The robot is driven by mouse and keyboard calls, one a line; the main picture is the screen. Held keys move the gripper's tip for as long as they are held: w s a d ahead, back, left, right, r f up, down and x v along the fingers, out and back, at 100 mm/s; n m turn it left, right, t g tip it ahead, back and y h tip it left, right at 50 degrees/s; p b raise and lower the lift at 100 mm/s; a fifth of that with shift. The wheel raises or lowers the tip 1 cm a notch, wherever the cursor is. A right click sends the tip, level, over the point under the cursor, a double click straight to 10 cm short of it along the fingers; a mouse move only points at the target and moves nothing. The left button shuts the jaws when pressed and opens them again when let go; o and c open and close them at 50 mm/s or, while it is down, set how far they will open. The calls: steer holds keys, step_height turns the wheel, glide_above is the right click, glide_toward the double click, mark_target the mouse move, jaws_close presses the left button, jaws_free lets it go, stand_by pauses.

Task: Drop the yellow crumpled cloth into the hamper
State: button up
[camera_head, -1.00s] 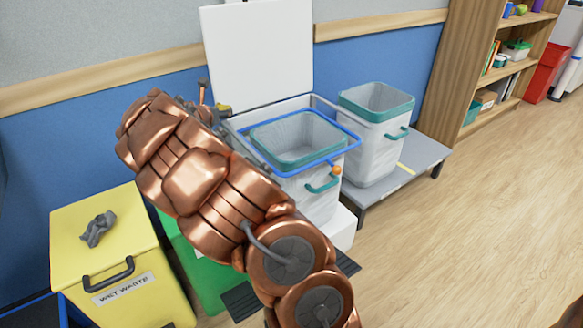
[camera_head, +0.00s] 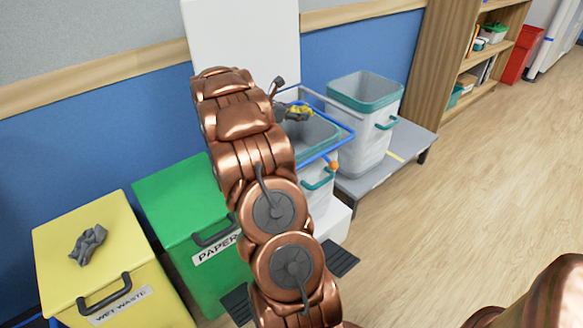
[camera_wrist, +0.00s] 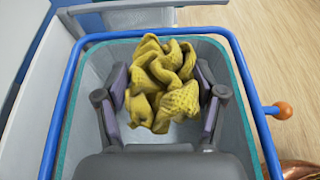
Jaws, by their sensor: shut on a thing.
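The yellow crumpled cloth (camera_wrist: 160,82) is held between the two fingers of my gripper (camera_wrist: 163,92). In the head view the cloth (camera_head: 299,111) shows just past my arm, above an open white hamper with a teal rim (camera_head: 318,197). A blue frame surrounds the hamper's mouth. In the wrist view the hamper's teal rim (camera_wrist: 76,128) encircles the cloth and fingers, and its pale inside shows below. The exact height of the cloth over the rim is hard to tell. My arm hides part of the hamper in the head view.
A raised white lid (camera_head: 240,40) stands behind the hamper. A second teal-rimmed bin (camera_head: 361,130) stands on a grey platform (camera_head: 410,148) to the right. A closed green paper bin (camera_head: 170,200) and yellow wet-waste bin (camera_head: 75,225), with a grey crumpled item on top, are left. An orange knob (camera_wrist: 283,110) is on the frame.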

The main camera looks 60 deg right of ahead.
step_height(320, 180, down, 6)
steer(key=b, duration=0.5)
steer(key=shift+r, duration=0.25)
steer(key=o, duration=0.8)
steer(key=shift+o, duration=0.2)
steer(key=v, duration=1.2)
steer(key=shift+a, duration=0.1)
